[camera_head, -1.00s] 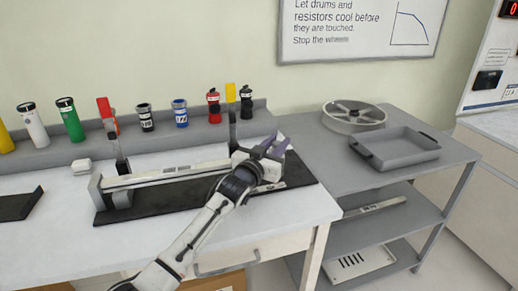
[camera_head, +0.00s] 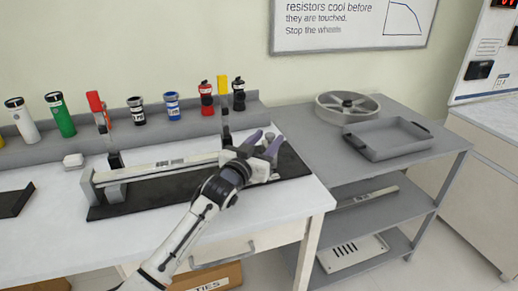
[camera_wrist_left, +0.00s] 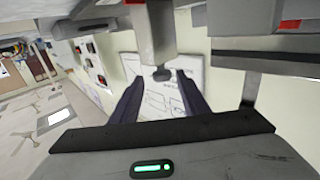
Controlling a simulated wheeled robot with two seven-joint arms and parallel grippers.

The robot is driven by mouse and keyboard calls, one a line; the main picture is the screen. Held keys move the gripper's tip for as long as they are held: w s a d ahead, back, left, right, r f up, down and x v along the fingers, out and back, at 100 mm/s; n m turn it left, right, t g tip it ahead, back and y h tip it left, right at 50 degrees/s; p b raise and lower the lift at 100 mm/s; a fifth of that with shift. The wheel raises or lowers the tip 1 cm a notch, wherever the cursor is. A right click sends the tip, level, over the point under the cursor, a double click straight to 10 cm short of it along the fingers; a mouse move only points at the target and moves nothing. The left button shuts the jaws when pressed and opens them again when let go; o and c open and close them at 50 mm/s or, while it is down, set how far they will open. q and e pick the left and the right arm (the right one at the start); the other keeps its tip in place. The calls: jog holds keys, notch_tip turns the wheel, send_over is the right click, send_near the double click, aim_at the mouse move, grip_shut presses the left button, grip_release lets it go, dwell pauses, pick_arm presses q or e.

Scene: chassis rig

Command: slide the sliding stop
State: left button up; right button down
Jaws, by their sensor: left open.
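The chassis rig is a long pale rail (camera_head: 160,170) on a black base (camera_head: 190,192) on the white bench. A red-topped upright (camera_head: 96,101) stands near its left end and a yellow-topped upright (camera_head: 223,87) nearer its right end. I cannot tell which part is the sliding stop. My left gripper (camera_head: 263,143) is open over the rig's right end, right of the yellow upright, and hides part of the rail. In the left wrist view, a grey post with a round dark knob (camera_wrist_left: 161,74) shows between the open fingers, with no visible contact. My right gripper is out of view.
Several coloured canisters, including a green one (camera_head: 60,114), stand on the grey back ledge. A white block (camera_head: 74,160) lies left of the rig. A grey trolley at right holds a wheel (camera_head: 347,106) and a tray (camera_head: 390,140). The bench front is clear.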

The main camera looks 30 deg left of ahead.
pick_arm(q)
jog(key=s, duration=0.7)
jog(key=shift+w, duration=0.1)
